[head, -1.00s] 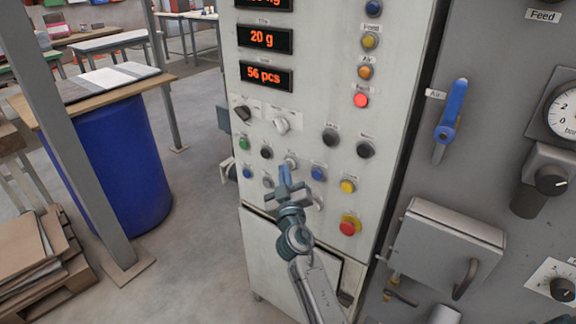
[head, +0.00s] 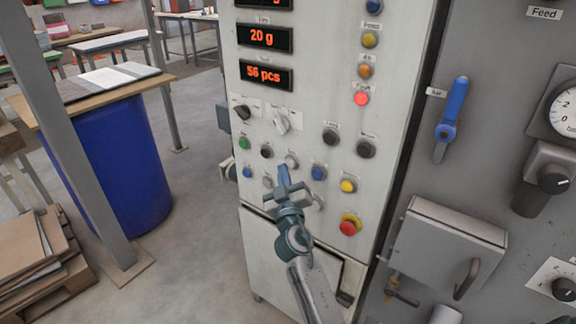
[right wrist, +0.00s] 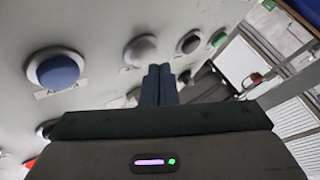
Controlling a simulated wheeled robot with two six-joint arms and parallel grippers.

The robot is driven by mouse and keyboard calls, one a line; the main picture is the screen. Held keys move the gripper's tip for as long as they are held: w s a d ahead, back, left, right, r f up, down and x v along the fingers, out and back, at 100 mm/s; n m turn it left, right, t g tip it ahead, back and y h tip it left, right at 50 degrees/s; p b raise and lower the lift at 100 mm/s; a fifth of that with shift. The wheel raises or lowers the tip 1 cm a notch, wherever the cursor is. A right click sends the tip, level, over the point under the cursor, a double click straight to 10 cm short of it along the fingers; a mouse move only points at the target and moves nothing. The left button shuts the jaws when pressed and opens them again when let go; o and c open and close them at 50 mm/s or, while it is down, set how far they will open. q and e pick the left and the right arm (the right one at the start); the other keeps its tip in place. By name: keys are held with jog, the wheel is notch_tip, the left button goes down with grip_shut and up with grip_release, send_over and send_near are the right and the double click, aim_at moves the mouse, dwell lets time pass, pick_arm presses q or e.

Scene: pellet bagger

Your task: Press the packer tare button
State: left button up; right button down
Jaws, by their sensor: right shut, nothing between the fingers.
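The packer's control panel (head: 300,110) fills the middle of the head view. Its small labels are too blurred to read surely, so I cannot tell which button is tare. My right gripper (head: 284,172) is shut and empty, its fingertips close to the panel just below a pale grey button (head: 291,160). In the right wrist view the shut fingertips (right wrist: 160,72) are beside that pale button (right wrist: 140,50); contact cannot be told. A blue button (head: 318,173) is to its right and a black one (head: 266,151) to its left. Lower buttons are partly hidden by the gripper. My left gripper is not in view.
A red stop button (head: 348,227) on a yellow base and a yellow button (head: 348,186) are right of my gripper. Knobs (head: 282,124) and red-digit displays (head: 265,75) are above. A blue valve lever (head: 453,108) and grey box (head: 450,245) are at right.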

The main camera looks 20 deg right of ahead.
jog(key=shift+s+a, duration=0.15)
jog(key=shift+a, duration=0.05)
